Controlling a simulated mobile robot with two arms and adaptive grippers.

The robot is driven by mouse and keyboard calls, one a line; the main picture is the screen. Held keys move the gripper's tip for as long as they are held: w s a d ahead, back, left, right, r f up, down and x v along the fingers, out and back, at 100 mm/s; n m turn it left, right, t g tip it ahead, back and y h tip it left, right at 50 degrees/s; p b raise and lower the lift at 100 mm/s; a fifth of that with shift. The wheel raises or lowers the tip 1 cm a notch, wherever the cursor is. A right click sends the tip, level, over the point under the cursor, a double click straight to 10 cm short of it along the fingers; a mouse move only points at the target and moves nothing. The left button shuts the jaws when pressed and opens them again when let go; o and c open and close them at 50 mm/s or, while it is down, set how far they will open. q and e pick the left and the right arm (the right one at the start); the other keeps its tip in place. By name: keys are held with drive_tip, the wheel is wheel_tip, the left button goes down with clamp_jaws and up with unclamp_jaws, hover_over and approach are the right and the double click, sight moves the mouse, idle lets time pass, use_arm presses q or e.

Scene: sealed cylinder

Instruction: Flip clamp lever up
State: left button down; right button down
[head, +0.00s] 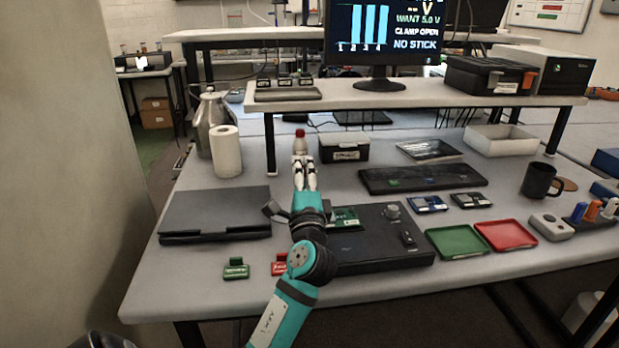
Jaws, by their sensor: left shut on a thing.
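My left gripper (303,163) reaches away from me over the bench. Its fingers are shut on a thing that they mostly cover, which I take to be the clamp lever. A small upright thing with a red top (299,136) shows just beyond the fingertips; I cannot tell whether it is the lever's tip or something standing behind. The black test fixture (395,258) lies to the right of my arm, with a green board (343,218) on it. My arm hides the fixture's left part and the clamp's base. My right gripper is not in view.
The monitor (388,30) reads "CLAMP OPEN" and "NO STICK". A closed laptop (216,213) lies left of my arm, with a paper roll (226,152) behind it. Green (457,242) and red (506,236) trays lie right of the fixture. A shelf (410,94) spans the back.

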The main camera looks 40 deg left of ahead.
use_arm(q)
drive_tip(key=shift+a+f+n, duration=0.1)
drive_tip(key=shift+f+n, duration=0.2)
drive_tip(key=shift+f, duration=0.2)
drive_tip(key=c, duration=1.5)
unclamp_jaws()
drive_tip(key=o, duration=0.4)
drive_tip(key=shift+s+r, duration=0.15)
drive_tip(key=shift+r, duration=0.05)
drive_tip(key=shift+o, duration=0.2)
drive_tip(key=shift+r, duration=0.1)
drive_tip(key=v, duration=1.2)
